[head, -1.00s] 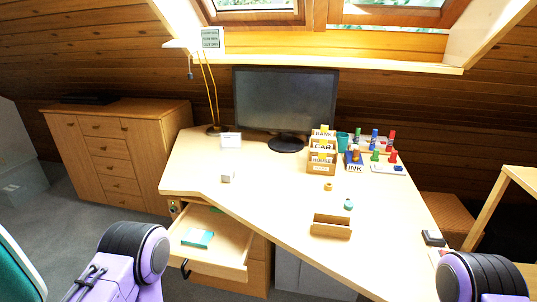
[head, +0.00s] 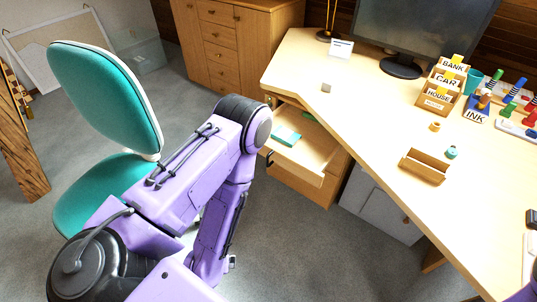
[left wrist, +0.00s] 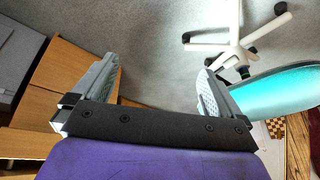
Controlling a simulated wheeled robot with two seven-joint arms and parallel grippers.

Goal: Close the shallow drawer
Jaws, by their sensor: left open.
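The shallow drawer (head: 314,150) is pulled out from under the desk in the head view. A teal flat item (head: 286,136) lies inside it, and a dark handle (head: 269,158) is on its front. My left arm reaches down in front of the desk, to the left of the drawer; its gripper is mostly hidden there. In the left wrist view my left gripper (left wrist: 160,84) is open, with grey carpet between its fingers and nothing held. My right gripper is out of view.
A teal chair (head: 108,92) stands left of my left arm. The desk (head: 360,125) carries a monitor (head: 420,30), a card sorter (head: 440,85), stamps and an open wooden box (head: 424,168). A wooden cabinet (head: 260,45) stands behind.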

